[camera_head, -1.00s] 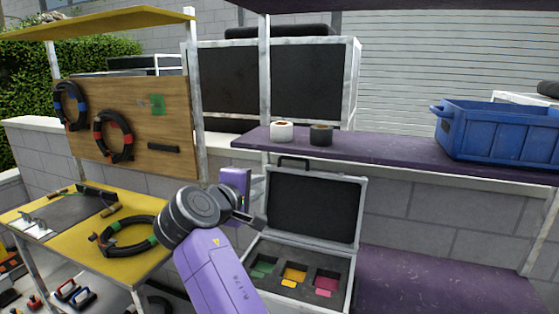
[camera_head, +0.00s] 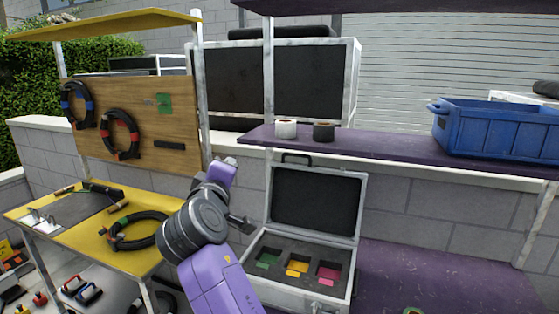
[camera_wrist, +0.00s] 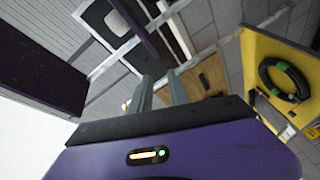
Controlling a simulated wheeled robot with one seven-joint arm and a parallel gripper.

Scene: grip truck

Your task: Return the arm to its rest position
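My gripper (camera_wrist: 160,82) shows in the wrist view with its two grey fingers a little apart and nothing between them. In the head view my bent purple and grey arm (camera_head: 198,225) stands in front of the yellow table and the open case (camera_head: 350,225). The wrist end (camera_head: 220,172) is raised in free air, left of the case lid. The fingers are hard to make out in the head view.
A yellow table (camera_head: 120,255) with a coiled cable (camera_head: 138,230) is at left. White and black tape rolls and a blue crate (camera_head: 490,130) are on the purple shelf (camera_head: 385,142).

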